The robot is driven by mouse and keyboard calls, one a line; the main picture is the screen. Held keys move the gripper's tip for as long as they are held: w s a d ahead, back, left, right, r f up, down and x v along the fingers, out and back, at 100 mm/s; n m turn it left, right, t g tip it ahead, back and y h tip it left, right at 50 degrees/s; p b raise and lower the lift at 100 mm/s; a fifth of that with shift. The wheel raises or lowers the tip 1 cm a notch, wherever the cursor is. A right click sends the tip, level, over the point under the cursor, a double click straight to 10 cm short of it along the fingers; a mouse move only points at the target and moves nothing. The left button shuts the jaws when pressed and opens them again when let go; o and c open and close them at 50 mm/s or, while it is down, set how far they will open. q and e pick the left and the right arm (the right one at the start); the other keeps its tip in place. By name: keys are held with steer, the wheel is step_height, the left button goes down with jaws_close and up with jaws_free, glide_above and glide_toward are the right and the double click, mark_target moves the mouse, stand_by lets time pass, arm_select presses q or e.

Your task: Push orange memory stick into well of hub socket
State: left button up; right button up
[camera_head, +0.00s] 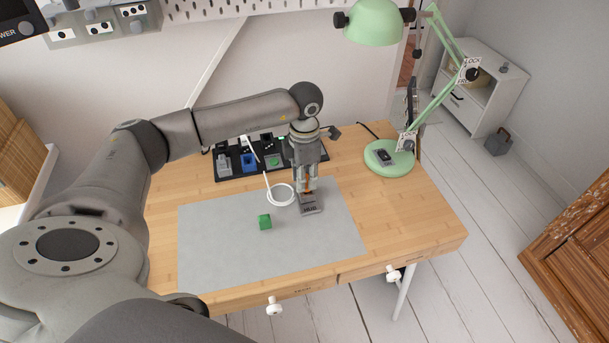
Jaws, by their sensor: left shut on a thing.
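My left gripper (307,190) points down over the right part of the grey mat. It is shut on the orange memory stick (307,185), of which only a small orange patch shows between the fingers. The hub (311,208), a grey block marked HUB, lies on the mat right under the fingertips. The fingers hide its socket and well, so I cannot tell whether the stick is in the well or just above it. My right gripper is not in view.
A black tray (228,178) with several coloured parts stands behind. A green lamp (390,165) stands at the right. The mat's front is clear.

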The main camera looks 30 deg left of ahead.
arm_select(q)
steer(key=shift+f+b, duration=0.4)
steer(key=shift+f, duration=0.2)
steer(key=o, duration=1.1)
step_height(320, 180, up, 12)
